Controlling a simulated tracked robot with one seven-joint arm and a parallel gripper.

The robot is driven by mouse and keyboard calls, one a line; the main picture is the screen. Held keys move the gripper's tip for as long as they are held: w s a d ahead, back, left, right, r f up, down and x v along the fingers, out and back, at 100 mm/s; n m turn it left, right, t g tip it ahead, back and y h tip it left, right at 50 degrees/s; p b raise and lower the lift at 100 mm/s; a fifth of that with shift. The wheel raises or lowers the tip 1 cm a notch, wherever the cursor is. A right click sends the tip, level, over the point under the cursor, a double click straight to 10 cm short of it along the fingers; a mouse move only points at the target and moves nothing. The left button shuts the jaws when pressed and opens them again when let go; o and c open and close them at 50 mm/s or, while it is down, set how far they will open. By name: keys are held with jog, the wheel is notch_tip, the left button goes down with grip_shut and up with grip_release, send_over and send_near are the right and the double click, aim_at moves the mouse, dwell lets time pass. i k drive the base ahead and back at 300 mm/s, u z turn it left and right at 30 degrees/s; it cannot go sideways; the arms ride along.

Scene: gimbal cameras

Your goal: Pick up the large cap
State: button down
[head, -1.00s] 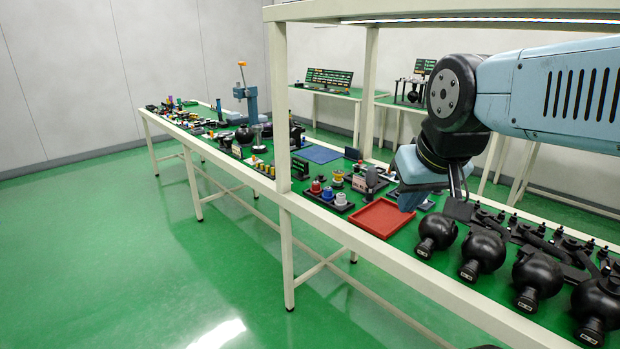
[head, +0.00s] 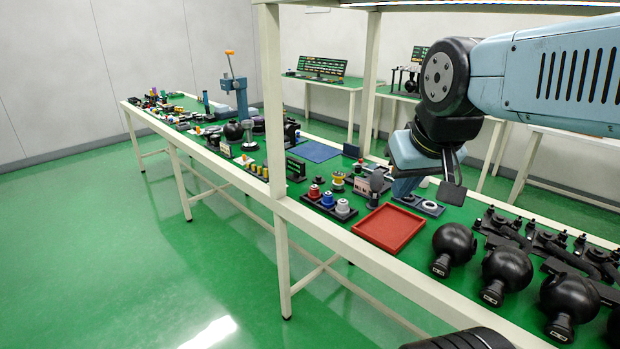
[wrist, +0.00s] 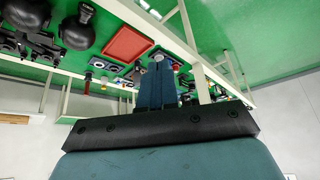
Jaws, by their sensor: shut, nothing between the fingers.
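My gripper (head: 404,190) is shut and empty above the bench, behind the red tray in the head view. In the wrist view its fingers (wrist: 159,68) are together, with nothing between them. I cannot tell for certain which part is the large cap. A black holder (head: 314,203) with a red cap (head: 314,191), a blue cap (head: 328,199) and a pale cap (head: 342,206) stands left of the tray. A dark plate with round openings (head: 432,208) lies near the gripper.
The empty red tray (head: 408,219) lies near the bench's front edge. Several black round-bodied parts (head: 508,268) line the right side. A white shelf post (head: 273,100) rises at the front edge. A blue mat (head: 315,151) lies farther back.

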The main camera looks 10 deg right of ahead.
aim_at(319, 180)
jog(key=z, duration=1.55)
jog(key=k, duration=1.25)
jog(key=u, duration=1.45)
jog(key=i, duration=1.45)
jog(key=u, duration=0.05)
